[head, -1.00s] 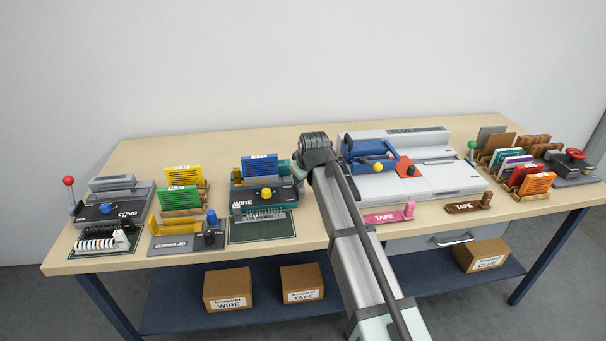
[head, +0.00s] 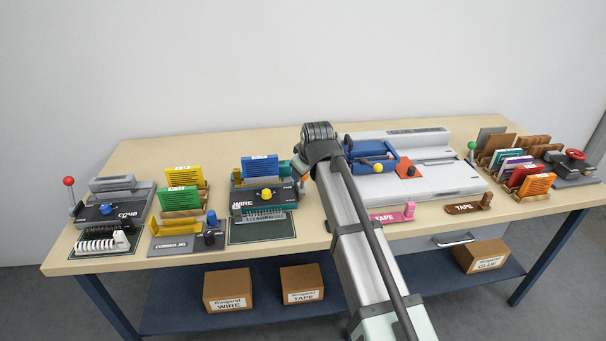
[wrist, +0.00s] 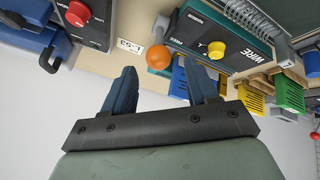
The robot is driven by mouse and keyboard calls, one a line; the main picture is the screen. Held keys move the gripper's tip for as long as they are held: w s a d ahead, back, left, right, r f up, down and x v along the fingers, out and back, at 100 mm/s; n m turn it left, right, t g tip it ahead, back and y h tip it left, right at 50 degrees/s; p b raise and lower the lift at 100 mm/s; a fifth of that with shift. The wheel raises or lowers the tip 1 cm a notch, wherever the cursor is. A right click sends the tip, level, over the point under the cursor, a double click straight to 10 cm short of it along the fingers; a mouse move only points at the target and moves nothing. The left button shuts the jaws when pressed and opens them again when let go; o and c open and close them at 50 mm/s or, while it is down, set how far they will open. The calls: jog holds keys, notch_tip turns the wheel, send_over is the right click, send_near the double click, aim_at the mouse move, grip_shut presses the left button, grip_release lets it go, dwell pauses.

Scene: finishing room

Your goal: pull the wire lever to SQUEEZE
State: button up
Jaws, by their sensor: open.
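The teal wire machine (head: 265,196), marked WIRE, stands left of my arm in the head view, with a yellow knob and a blue book on it. It shows upside down in the wrist view (wrist: 222,50). An orange ball knob (wrist: 159,54) shows beside the machine, by the RELEASE end of its lettering. My gripper (wrist: 160,74) is open, with two blue fingers pointing toward the ball. The ball lies in line with the gap, just past the fingertips, and nothing is held. The gripper's fingers are hidden behind my arm in the head view.
A grey binding machine with a blue frame (head: 372,157) and a yellow knob stands close right of my arm. A comb machine (head: 105,213) with a red-ball lever stands at far left. Book racks (head: 180,210) stand between comb and wire machines.

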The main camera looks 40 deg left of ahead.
jog(key=v, duration=0.8)
jog(key=shift+s+r, duration=0.2)
jog(key=shift+r, duration=0.1)
jog(key=shift+d, duration=0.15)
